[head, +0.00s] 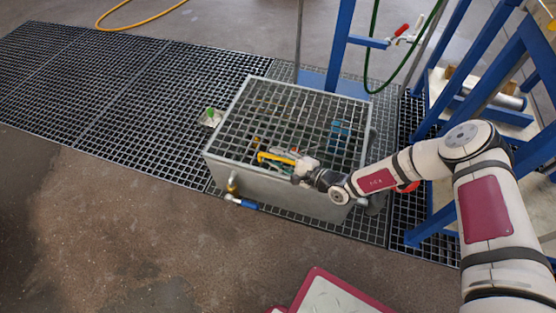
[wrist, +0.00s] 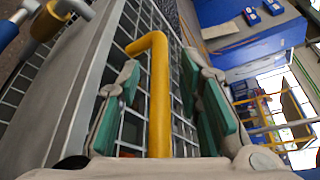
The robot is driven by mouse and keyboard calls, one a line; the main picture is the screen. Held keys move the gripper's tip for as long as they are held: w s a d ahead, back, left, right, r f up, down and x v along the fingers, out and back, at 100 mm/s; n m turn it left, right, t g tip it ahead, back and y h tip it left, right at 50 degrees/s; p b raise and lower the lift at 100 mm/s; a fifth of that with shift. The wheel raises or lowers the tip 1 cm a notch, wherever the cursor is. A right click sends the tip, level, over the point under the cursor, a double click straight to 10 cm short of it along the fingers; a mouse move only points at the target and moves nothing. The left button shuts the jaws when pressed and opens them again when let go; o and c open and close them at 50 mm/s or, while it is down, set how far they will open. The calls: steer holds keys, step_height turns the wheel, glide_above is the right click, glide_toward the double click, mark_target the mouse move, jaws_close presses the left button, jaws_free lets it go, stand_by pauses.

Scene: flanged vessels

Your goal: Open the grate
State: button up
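The grate (head: 290,112) is a grey metal grid lying flat over the top of a grey metal box (head: 275,191). A yellow bent-bar handle (head: 273,157) shows near the grate's front edge. In the wrist view the yellow handle (wrist: 159,95) runs between the two teal-padded fingers of my gripper (wrist: 160,82). Gaps show between the bar and both pads, so the gripper is open around the handle without closing on it. In the head view my gripper (head: 291,164) is low over the front of the grate, and its fingertips are hard to make out.
A valve with a blue handle (head: 241,202) sticks out from the box's front left. Blue frames (head: 480,72) stand close on the right. A green hose (head: 374,55) hangs behind the box. Floor grating (head: 130,85) lies left.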

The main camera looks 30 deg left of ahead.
steer(key=shift+a, duration=0.15)
jaws_close()
steer(key=shift+r, duration=0.15)
